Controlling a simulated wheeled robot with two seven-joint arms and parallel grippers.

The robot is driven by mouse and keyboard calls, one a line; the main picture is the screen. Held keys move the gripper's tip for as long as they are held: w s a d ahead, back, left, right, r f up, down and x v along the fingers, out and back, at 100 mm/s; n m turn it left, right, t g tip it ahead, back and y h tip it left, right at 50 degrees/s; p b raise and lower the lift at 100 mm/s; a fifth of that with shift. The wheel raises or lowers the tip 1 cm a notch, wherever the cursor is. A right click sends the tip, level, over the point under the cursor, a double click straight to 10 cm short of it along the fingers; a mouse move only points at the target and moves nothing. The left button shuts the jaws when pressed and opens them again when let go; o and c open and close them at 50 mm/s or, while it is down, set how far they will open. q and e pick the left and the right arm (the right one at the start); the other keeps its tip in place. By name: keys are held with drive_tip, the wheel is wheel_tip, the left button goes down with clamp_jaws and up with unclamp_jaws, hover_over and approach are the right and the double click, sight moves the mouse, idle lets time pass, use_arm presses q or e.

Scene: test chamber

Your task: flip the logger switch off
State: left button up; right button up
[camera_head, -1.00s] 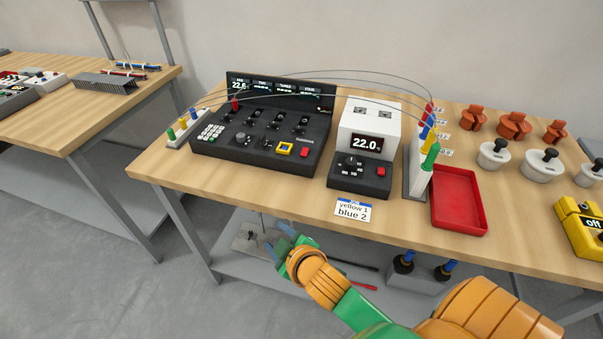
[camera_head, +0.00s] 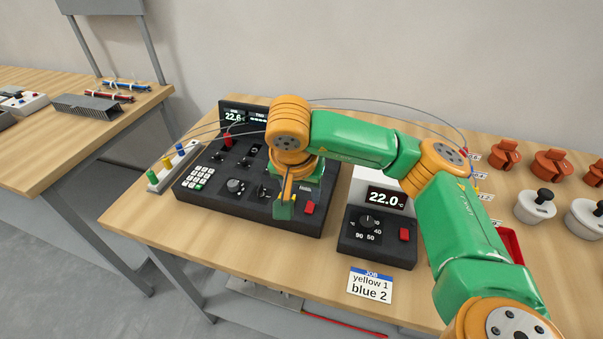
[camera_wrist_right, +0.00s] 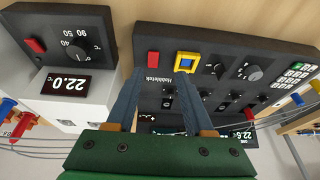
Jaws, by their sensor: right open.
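The logger is a black console (camera_head: 226,203) with a keypad, knobs and a raised display panel, on the wooden table. In the right wrist view the console (camera_wrist_right: 215,95) appears upside down. Its switch (camera_wrist_right: 187,62) has a yellow frame around a blue-grey middle. Whether it is on or off I cannot tell. In the head view my right gripper hides most of the switch. My right gripper (camera_head: 286,206) points down over the console's front. In the wrist view my right gripper (camera_wrist_right: 161,76) is open and empty, one fingertip close to the switch. Contact cannot be told.
A red button (camera_head: 309,208) sits beside the switch. A white unit (camera_head: 373,188) reading 22.0 with a black knob base stands to the right. Thin cables arch behind my arm. A job card (camera_head: 370,285) lies at the table's front edge.

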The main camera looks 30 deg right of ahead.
sight(310, 205)
drive_tip(key=shift+w+d+f, duration=0.1)
drive_tip(key=shift+w+d, duration=0.2)
drive_tip(key=shift+d, duration=0.2)
drive_tip(key=shift+w+d, duration=0.25)
drive_tip(key=shift+d, duration=0.25)
drive_tip(key=f, duration=0.1)
drive_tip(key=s+f, duration=0.1)
drive_tip(key=f, duration=0.1)
drive_tip(key=shift+s+a+h, duration=0.15)
drive_tip(key=shift+a+h, duration=0.05)
drive_tip(key=shift+h, duration=0.2)
drive_tip(key=x, duration=0.2)
drive_tip(key=shift+w+d+f, duration=0.15)
drive_tip(key=shift+w+d, duration=0.1)
drive_tip(key=shift+w+f, duration=0.1)
drive_tip(key=shift+w, duration=0.05)
use_arm(q)
drive_tip(key=shift+s+a+f, duration=0.1)
drive_tip(key=shift+s+a, duration=0.1)
drive_tip(key=shift+s, duration=0.15)
use_arm(e)
drive_tip(key=shift+a, duration=0.15)
clamp_jaws()
